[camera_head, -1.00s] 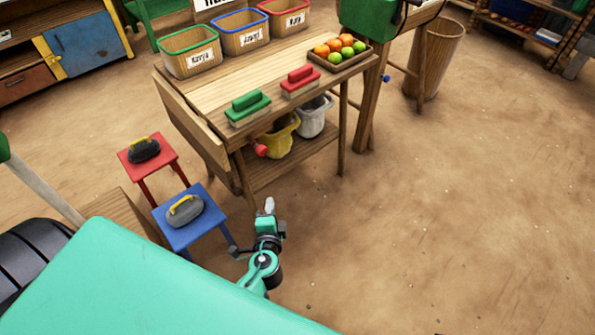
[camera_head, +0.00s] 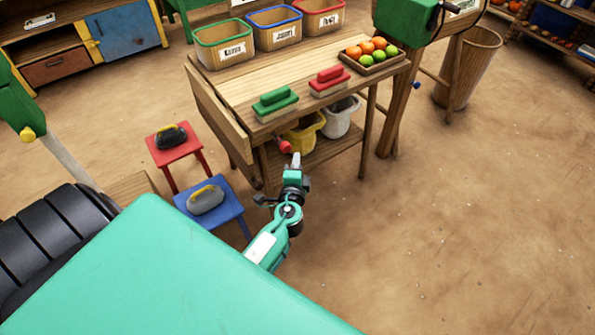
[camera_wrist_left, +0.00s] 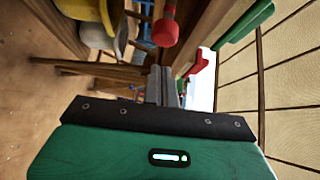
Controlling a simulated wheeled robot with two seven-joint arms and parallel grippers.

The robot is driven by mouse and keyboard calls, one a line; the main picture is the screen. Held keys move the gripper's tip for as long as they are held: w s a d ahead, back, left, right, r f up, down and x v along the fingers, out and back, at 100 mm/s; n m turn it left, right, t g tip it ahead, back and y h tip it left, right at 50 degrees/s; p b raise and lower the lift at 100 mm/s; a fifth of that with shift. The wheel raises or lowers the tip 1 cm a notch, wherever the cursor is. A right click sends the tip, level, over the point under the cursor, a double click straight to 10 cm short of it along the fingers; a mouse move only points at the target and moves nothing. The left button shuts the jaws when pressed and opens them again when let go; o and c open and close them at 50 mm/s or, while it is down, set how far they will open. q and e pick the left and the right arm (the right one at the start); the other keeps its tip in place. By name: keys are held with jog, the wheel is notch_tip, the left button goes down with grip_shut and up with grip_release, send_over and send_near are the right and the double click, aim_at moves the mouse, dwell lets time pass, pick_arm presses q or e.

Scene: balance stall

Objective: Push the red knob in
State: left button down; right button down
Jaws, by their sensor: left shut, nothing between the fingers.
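The red knob (camera_head: 285,147) sticks out from the front edge of the wooden table, under the green-handled brush. My left gripper (camera_head: 296,158) is shut and empty, and its tip is close to the knob in the head view. In the left wrist view the knob (camera_wrist_left: 166,32) shows beyond and a little to the side of the closed fingers (camera_wrist_left: 160,85). A gap seems to lie between the fingertips and the knob. My right gripper is not in view.
The wooden table (camera_head: 235,88) carries a green brush (camera_head: 275,104), a red brush (camera_head: 330,81) and a fruit tray. Yellow (camera_head: 303,138) and white (camera_head: 341,120) buckets stand on its lower shelf. Red (camera_head: 176,152) and blue (camera_head: 222,214) stools stand left.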

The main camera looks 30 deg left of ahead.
aim_at(282, 149)
pick_arm(q)
jog(key=a, duration=0.2)
jog(key=shift+w+a+f, duration=0.1)
jog(key=shift+w+a, duration=0.25)
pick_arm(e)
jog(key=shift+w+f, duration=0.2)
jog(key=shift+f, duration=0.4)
pick_arm(q)
jog(key=shift+a, duration=0.1)
